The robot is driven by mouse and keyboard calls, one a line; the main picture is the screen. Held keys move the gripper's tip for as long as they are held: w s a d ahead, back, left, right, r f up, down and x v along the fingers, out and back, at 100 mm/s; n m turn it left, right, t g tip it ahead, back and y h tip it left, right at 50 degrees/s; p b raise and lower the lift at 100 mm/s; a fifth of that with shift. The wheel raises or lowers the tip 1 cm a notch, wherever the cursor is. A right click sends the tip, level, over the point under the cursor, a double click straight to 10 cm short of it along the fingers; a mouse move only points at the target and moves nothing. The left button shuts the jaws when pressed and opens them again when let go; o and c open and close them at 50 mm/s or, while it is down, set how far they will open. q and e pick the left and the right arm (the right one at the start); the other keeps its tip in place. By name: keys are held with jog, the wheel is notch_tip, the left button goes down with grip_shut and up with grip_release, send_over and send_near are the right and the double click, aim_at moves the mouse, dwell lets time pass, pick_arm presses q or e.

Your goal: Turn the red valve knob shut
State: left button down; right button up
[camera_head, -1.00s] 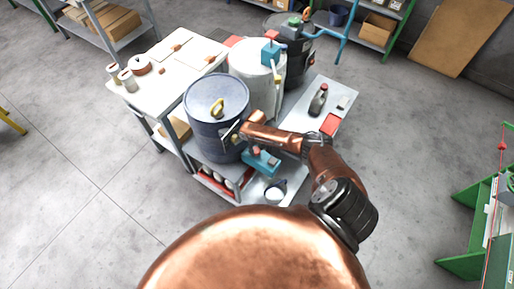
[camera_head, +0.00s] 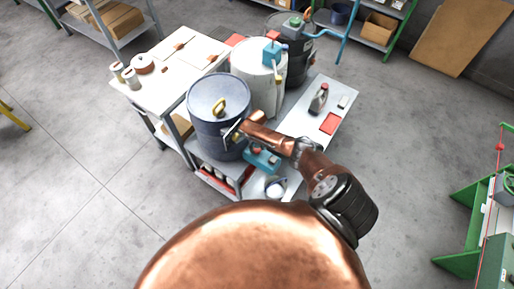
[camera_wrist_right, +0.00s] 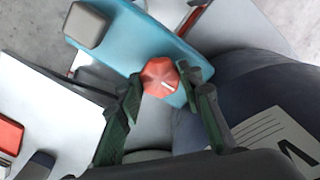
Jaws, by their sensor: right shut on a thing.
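The red valve knob (camera_wrist_right: 163,77) is a small faceted knob with a white mark. It sits on a teal valve body (camera_wrist_right: 135,38), which also carries a grey cap (camera_wrist_right: 86,25). In the wrist view the two dark green-sided fingers of my right gripper (camera_wrist_right: 165,85) stand on either side of the knob, shut on it. In the head view the teal body (camera_head: 262,161) is beside the blue drum (camera_head: 220,140), and my right gripper (camera_head: 237,132) is close to the drum's side. Its fingertips are small there. My left gripper is not in view.
The blue drum also fills the right of the wrist view (camera_wrist_right: 255,90), close to the fingers. A white drum (camera_head: 258,85) stands behind it on the cart.

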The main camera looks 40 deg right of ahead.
jog(key=shift+d+r, duration=0.1)
jog(key=o, duration=1.2)
jog(key=shift+c, duration=0.2)
notch_tip(320, 180, up, 12)
